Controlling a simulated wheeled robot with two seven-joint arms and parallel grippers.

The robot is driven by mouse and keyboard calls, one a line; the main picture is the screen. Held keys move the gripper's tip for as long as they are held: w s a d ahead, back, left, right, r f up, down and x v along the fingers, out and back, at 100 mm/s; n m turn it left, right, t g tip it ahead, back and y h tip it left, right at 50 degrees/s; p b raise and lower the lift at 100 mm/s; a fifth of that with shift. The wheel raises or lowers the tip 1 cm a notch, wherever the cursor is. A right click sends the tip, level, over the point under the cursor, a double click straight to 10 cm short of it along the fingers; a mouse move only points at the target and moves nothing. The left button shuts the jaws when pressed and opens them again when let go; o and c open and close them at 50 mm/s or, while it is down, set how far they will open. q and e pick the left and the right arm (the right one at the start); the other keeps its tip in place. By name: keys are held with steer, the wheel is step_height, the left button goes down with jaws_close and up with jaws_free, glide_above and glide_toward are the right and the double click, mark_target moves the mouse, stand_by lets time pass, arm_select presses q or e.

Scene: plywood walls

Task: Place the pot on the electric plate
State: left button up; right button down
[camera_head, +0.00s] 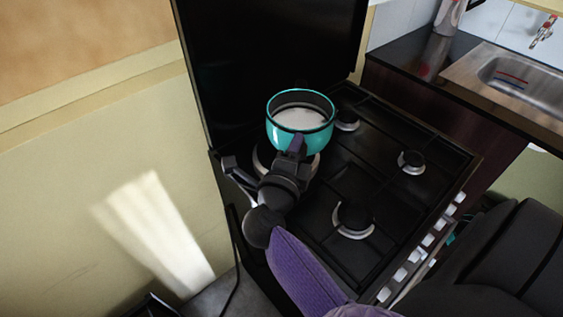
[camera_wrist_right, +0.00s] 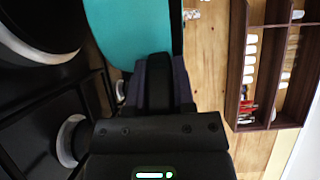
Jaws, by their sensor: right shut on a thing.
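A teal pot (camera_head: 285,139) with a pale inside is upright over the back left part of the black stove. My right gripper (camera_head: 296,148) is shut on the pot's near side, probably on its handle, which the fingers hide. In the right wrist view the gripper (camera_wrist_right: 160,82) is shut against the teal pot wall (camera_wrist_right: 140,25). A round plate with a light metal rim, likely the electric plate (camera_head: 264,158), lies under the pot and gripper, mostly hidden. A dark disc with a pale rim also shows in the wrist view (camera_wrist_right: 40,25). I cannot tell whether the pot touches it.
The black stove (camera_head: 385,130) has burners at back right (camera_head: 346,120), right (camera_head: 411,161) and front (camera_head: 353,218). White knobs (camera_head: 427,240) line its front edge. A raised black lid (camera_head: 270,60) stands close behind the pot. A sink (camera_head: 515,75) is at the right.

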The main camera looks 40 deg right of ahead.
mark_target(284, 136)
steer(key=w, duration=0.3)
steer(key=shift+w+a+b, duration=0.15)
steer(key=shift+w+b, duration=0.05)
steer(key=shift+b, duration=0.1)
steer(key=shift+w+f, duration=0.15)
steer(key=shift+w, duration=0.05)
step_height(284, 136, down, 7)
steer(key=b, duration=0.4)
steer(key=shift+w, duration=0.15)
steer(key=shift+c, duration=2.3)
jaws_free()
